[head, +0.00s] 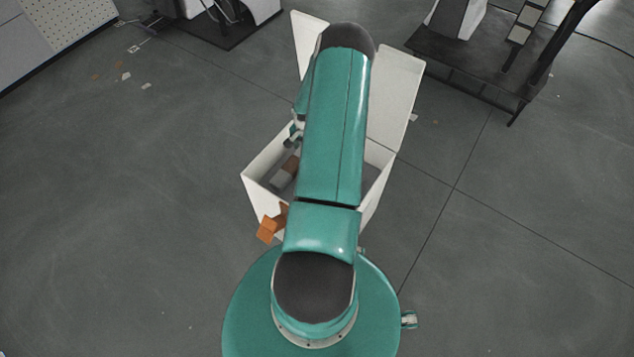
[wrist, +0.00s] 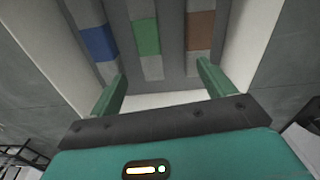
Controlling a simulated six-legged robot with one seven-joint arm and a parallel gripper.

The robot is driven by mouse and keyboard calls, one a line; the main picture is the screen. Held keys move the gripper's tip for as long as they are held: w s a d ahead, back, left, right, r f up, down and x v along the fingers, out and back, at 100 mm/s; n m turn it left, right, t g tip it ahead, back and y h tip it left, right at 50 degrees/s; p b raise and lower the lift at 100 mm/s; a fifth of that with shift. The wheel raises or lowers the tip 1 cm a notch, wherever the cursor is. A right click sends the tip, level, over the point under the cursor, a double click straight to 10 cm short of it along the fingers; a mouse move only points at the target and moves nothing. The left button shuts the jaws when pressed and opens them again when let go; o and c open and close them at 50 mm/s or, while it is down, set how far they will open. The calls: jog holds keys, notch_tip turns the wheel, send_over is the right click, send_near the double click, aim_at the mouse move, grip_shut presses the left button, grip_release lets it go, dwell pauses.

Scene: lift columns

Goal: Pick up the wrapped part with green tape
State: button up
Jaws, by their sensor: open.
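The wrapped part with green tape (wrist: 146,38) lies in the middle of a row of three in the wrist view, grey with a green band. It lies on the floor of a white open box (head: 257,163). My gripper (wrist: 160,78) is open and empty, with its two green fingers apart. The green-taped part shows beyond the fingers, between their lines. In the head view my arm hides most of the box's inside, and the green tape does not show there.
A part with blue tape (wrist: 98,43) lies left of the green one and a part with brown tape (wrist: 200,30) lies right. The box walls (wrist: 251,40) rise close on both sides. Open flaps (head: 396,92) stand up at the box's far side. The surrounding floor is mostly clear.

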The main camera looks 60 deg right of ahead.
jog(key=shift+m, duration=0.6)
jog(key=s+f, duration=0.1)
jog(key=f, duration=0.3)
jog(key=s+f, duration=0.1)
jog(key=f, duration=0.8)
jog(key=shift+s, duration=0.4)
jog(key=shift+s+f, duration=0.15)
jog(key=shift+f, duration=1.2)
jog(key=shift+s+f, duration=0.15)
jog(key=shift+f, duration=1.15)
jog(key=c, duration=1.4)
jog(key=shift+c, duration=0.4)
jog(key=shift+r, duration=0.15)
